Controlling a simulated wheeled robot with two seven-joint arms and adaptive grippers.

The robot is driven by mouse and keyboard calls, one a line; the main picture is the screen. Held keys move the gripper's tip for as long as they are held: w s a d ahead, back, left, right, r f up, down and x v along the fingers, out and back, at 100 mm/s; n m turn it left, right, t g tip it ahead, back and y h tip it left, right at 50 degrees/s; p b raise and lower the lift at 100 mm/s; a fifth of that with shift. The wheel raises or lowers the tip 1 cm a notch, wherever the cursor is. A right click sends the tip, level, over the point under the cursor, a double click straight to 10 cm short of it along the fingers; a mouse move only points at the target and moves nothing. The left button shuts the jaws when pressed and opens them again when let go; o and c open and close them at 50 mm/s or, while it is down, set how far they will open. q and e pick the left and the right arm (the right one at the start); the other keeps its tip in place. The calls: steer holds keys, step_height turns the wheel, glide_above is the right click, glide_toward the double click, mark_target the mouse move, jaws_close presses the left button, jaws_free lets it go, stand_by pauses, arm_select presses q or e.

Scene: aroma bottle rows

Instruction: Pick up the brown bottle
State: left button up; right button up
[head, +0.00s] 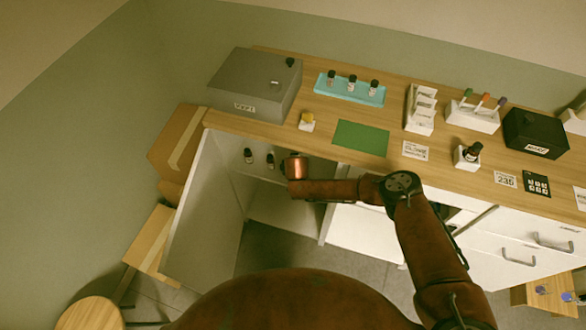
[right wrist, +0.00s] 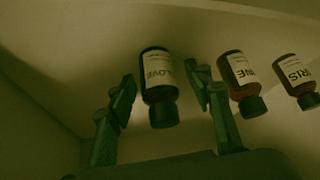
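Three brown bottles with white labels and dark caps stand in a row, shown upside down in the right wrist view. The bottle labelled "LOVE", its first letter unclear, (right wrist: 158,88) is between the spread fingers of my right gripper (right wrist: 159,75), with a visible gap on its left side. A bottle with a label ending in "NE" (right wrist: 241,84) and one labelled "IRIS" (right wrist: 296,80) are outside the fingers. In the head view, two bottles (head: 248,155) (head: 270,160) show inside the open cabinet; my wrist hides the third and the fingers. My left gripper is out of view.
The white cabinet's side panel (head: 205,215) stands left of my wrist, and the wooden countertop (head: 240,127) is above it. On top are a grey box (head: 250,85), a teal tray (head: 325,90) with three small bottles, a green mat (head: 360,137) and a black box (head: 535,132).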

jaws_close()
stand_by(0.4)
